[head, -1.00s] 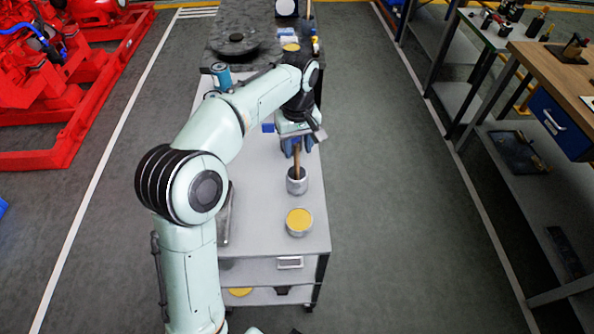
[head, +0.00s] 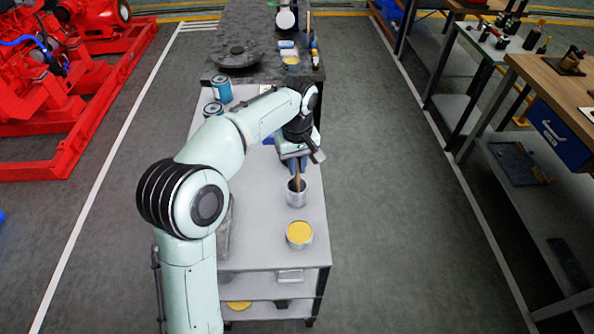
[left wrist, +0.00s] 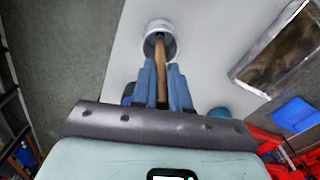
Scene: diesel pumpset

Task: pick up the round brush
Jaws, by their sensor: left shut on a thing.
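The round brush (head: 297,184) shows as a brown wooden handle standing in a grey metal cup (head: 297,197) on the cart top. Its bristle end is hidden inside the cup. My left gripper (head: 297,170) is above the cup, with its blue fingers shut on the upper part of the handle. In the left wrist view the handle (left wrist: 160,70) runs between the two blue fingers (left wrist: 162,85) down into the round cup (left wrist: 160,27). My right gripper is not in view.
A tin with yellow contents (head: 299,234) stands on the cart (head: 265,250), nearer than the cup. Blue cans (head: 221,88) stand at the cart's far left. A dark bench (head: 262,60) adjoins behind. A wooden workbench (head: 550,75) is at the right, with clear floor between.

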